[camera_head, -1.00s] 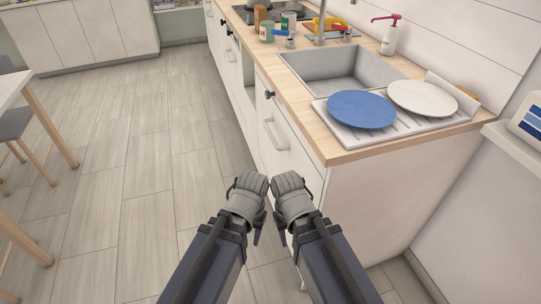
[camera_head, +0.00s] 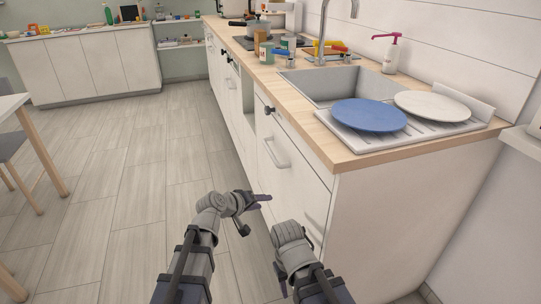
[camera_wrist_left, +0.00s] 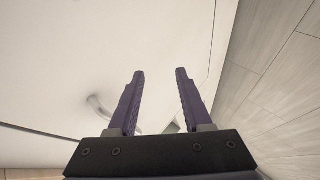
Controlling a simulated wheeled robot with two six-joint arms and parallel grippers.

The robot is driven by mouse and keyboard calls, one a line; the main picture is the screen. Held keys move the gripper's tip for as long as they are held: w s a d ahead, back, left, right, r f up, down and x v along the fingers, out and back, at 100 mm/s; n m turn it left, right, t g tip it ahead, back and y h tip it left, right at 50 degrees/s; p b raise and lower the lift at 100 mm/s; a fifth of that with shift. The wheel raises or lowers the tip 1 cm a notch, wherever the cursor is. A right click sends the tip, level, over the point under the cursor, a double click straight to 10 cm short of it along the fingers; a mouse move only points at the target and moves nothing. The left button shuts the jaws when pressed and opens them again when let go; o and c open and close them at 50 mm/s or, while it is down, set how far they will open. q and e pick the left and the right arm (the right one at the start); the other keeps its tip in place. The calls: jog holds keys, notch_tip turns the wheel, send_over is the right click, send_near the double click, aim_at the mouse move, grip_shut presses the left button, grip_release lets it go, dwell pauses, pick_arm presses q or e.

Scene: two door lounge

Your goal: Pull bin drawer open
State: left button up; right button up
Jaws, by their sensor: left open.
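White cabinet fronts (camera_head: 290,180) run along the counter's left side in the head view. One front has a pale bar handle (camera_head: 276,151) near its top; another bar handle shows lower down, partly behind my right arm. The fronts look closed, and I cannot tell which one is the bin drawer. My left gripper (camera_head: 253,213) is open and empty, just left of the lower fronts. In the left wrist view its two purple fingers (camera_wrist_left: 160,73) point at a white front, with a curved handle (camera_wrist_left: 98,105) left of them. My right gripper (camera_head: 297,264) hangs near the cabinet corner, its jaws unclear.
The wooden counter (camera_head: 340,155) holds a sink (camera_head: 325,85), a blue plate (camera_head: 368,115) and a white plate (camera_head: 432,106). The tiled floor (camera_head: 130,200) left of the cabinets is clear. A table and stool stand at the far left.

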aim_at(270, 152)
pick_arm(q)
jog(key=w+r+n+t, duration=0.6)
jog(key=w+r+n, duration=0.1)
jog(key=w+r, duration=0.2)
jog(key=shift+b+x, duration=0.55)
jog(key=shift+x, duration=3.35)
jog(key=shift+a+r, duration=0.1)
jog(key=shift+r, duration=0.1)
grip_shut()
